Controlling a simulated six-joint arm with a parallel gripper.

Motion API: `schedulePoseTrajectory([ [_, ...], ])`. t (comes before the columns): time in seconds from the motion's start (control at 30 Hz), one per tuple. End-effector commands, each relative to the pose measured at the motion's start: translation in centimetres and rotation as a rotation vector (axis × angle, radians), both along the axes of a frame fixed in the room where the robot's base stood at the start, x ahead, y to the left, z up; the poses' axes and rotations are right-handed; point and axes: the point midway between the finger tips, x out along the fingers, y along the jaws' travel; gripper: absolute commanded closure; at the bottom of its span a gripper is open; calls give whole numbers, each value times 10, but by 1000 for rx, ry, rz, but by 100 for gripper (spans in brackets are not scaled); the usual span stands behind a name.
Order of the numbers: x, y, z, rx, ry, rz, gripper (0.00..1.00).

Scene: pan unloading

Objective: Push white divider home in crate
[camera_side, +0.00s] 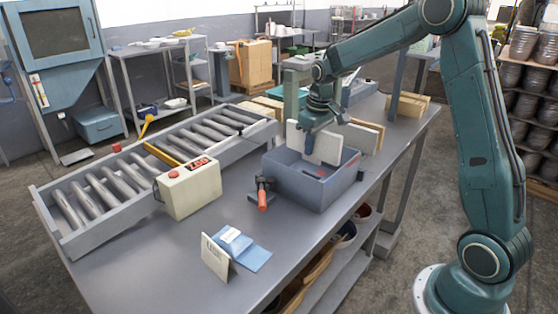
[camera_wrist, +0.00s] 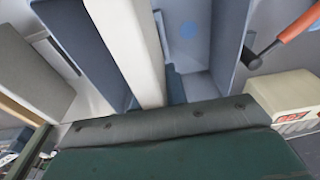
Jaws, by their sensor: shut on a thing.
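The white divider (camera_side: 327,148) stands on edge at the grey-blue crate (camera_side: 312,192) and rises well above its rim. In the wrist view the white divider (camera_wrist: 128,45) runs as a pale bar from the top edge down to my gripper. My gripper (camera_side: 309,152) points down over the crate and is shut on the divider. The crate wall (camera_wrist: 230,40) shows to the right of the divider in the wrist view. The divider's lower edge and its fit in the crate cannot be made out.
A roller conveyor (camera_side: 150,170) and a cream box with a red display (camera_side: 188,188) lie left of the crate. An orange-handled clamp (camera_side: 262,198) stands close to its left wall. Boards (camera_side: 362,135) stand behind it. The front table has a card and blue packets (camera_side: 235,243).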

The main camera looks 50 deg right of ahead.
Motion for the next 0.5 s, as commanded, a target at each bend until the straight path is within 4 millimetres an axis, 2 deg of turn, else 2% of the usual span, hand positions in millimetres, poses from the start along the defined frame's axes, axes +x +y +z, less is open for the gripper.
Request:
schedulePoseTrajectory([
  [0.5,0,0,-18,1,2,0,100],
])
